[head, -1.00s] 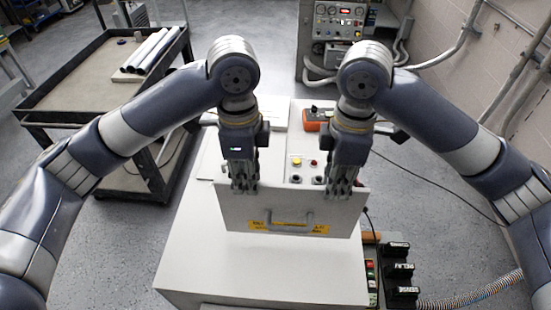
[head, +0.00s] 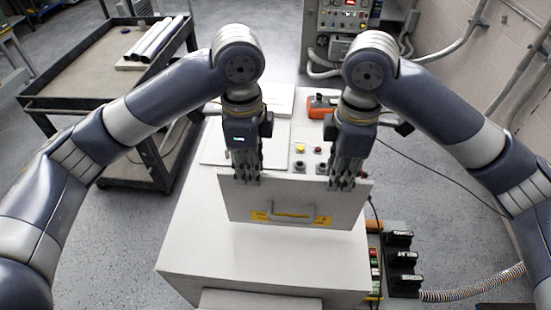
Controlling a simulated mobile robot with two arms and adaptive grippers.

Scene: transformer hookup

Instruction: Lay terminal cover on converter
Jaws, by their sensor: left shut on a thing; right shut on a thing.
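The terminal cover (head: 290,196) is a light grey panel with a handle and a yellow label on its face. It is tilted steeply above the white converter (head: 250,258). My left gripper (head: 247,178) is shut on its upper left edge. My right gripper (head: 343,182) is shut on its upper right edge. The panel hides part of the converter's top, and I cannot tell whether its lower edge touches the converter.
An orange meter (head: 322,106) and several knobs lie behind the cover. Black labelled blocks (head: 402,262) stand to the right with a corrugated hose (head: 470,290). A black cart (head: 95,80) with pipes stands at the left. A control cabinet (head: 343,25) stands at the back.

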